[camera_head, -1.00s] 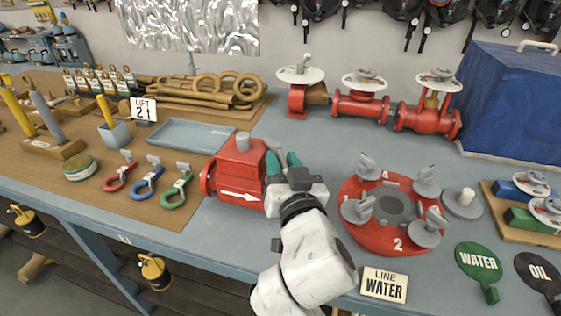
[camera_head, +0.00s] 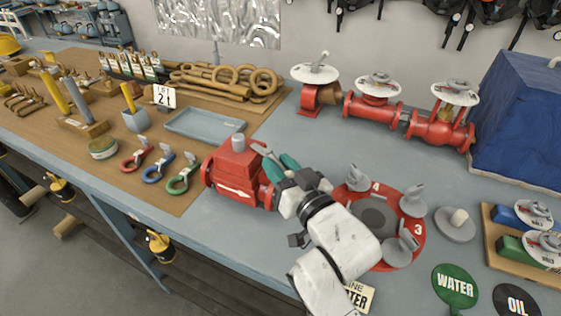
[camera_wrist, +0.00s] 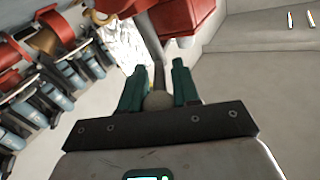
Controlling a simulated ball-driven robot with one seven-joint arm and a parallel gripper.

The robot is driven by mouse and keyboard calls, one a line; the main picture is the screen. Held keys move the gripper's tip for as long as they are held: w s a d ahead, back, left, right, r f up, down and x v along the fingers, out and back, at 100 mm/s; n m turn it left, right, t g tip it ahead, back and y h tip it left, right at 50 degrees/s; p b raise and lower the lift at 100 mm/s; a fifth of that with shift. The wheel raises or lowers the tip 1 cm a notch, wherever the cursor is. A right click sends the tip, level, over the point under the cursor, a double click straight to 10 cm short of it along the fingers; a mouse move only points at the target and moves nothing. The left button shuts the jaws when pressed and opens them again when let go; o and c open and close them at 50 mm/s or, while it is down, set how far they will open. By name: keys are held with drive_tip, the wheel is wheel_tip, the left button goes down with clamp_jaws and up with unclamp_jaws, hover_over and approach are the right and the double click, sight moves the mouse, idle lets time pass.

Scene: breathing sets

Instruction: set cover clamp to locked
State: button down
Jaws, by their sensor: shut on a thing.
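The red check-valve body (camera_head: 232,170) with a white arrow stands on the blue-grey bench in the head view. A grey lever (camera_head: 268,157), which looks like the cover clamp's handle, slants out at its right side. In the wrist view the lever (camera_wrist: 155,55) is a grey bar ending in a round knob (camera_wrist: 158,101). My gripper (camera_head: 279,161) is at the valve's right side, its green fingers shut on the lever near the knob. It also shows in the wrist view (camera_wrist: 157,72). I cannot tell the clamp's lock state; my wrist hides part of the valve's right end.
A red round plate (camera_head: 411,225) with numbered grey handles lies right of my arm, partly hidden by it. Three coloured shackles (camera_head: 160,172) and a shallow blue tray (camera_head: 206,132) are to the left. Red valves (camera_head: 379,106) stand behind. The bench between is clear.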

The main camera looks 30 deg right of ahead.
idle(0.3)
drive_tip(key=c, duration=0.8)
unclamp_jaws()
drive_tip(key=shift+c, duration=0.2)
drive_tip(key=shift+r, duration=0.1)
